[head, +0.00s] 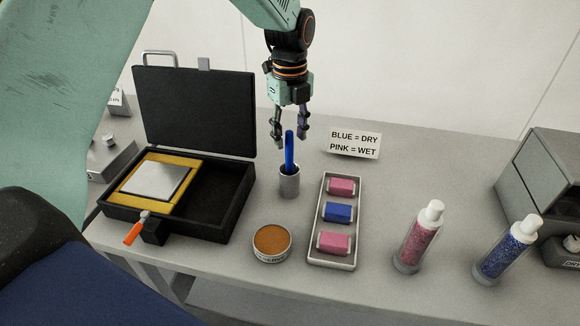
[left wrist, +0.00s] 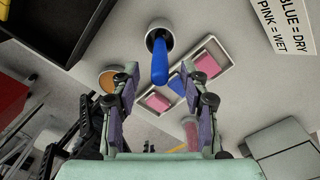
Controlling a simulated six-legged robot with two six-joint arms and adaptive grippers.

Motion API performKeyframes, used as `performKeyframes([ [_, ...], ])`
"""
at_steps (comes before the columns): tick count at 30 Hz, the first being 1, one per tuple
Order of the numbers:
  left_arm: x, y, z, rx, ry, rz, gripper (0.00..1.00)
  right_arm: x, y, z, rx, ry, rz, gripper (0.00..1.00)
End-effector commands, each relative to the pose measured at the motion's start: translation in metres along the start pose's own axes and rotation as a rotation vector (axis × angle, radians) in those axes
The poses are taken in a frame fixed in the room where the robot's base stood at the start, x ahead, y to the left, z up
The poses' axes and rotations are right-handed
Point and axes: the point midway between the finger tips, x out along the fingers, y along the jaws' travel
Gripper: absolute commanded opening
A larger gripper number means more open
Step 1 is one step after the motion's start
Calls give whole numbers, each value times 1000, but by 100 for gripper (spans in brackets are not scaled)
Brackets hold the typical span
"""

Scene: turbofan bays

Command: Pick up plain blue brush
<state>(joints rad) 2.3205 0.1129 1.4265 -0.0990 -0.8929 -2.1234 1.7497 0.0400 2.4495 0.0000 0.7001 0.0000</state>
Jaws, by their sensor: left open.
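The plain blue brush (head: 289,152) stands upright in a small grey metal cup (head: 289,183) on the table. In the left wrist view the blue brush (left wrist: 160,62) shows between and beyond my fingers, rising from the cup (left wrist: 159,28). My left gripper (head: 290,140) points down over the cup, with its fingers apart around the top of the brush in the head view. It also shows in the left wrist view (left wrist: 158,80), open and holding nothing. I cannot tell whether a finger touches the brush. My right gripper is not in view.
An open black case (head: 232,205) stands left of the cup. A tray (head: 334,258) with pink and blue blocks lies to the right, behind it a sign (head: 354,143). A round tin (head: 272,243), a pink bottle (head: 419,236) and a blue bottle (head: 507,250) stand nearer the front.

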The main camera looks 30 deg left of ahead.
Motion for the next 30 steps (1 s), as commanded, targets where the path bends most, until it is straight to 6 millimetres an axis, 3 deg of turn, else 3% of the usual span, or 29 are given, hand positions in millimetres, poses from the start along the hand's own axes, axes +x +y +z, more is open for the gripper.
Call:
performKeyframes([
  [17, 68, -4, 5, 0, 1, 2, 45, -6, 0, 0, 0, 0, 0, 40],
  [26, 73, -4, 5, 0, 0, 0, 45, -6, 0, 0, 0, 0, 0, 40],
  [30, 73, -4, 5, 0, 0, 0, 34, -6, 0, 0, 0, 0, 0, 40],
])
